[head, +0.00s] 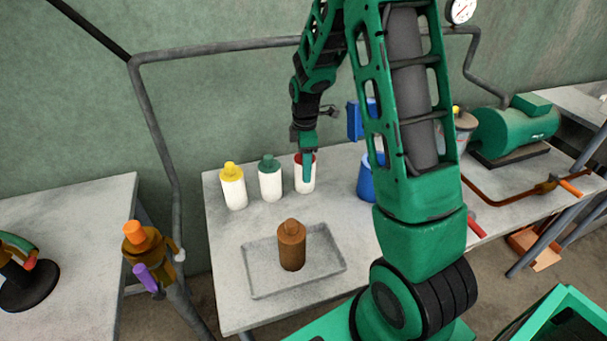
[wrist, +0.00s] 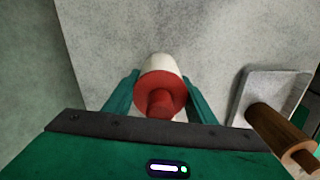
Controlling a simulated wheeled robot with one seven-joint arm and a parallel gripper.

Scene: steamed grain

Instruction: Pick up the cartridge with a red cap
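The cartridge with a red cap (head: 305,184) is a white cylinder standing upright at the back of the grey table, at the right end of a row. In the wrist view its red cap (wrist: 160,92) faces the camera, with the white body behind it. My gripper (head: 307,160) is over it from above, hiding part of the cap in the head view. In the wrist view the two green fingers of my gripper (wrist: 160,78) stand on either side of the cartridge and look open. I cannot tell whether they touch it.
A green-capped cartridge (head: 270,182) and a yellow-capped cartridge (head: 233,190) stand to the left. A brown bottle (head: 292,248) stands in a grey tray (head: 262,288) in front. A blue container (head: 366,180) is to the right, partly behind my arm.

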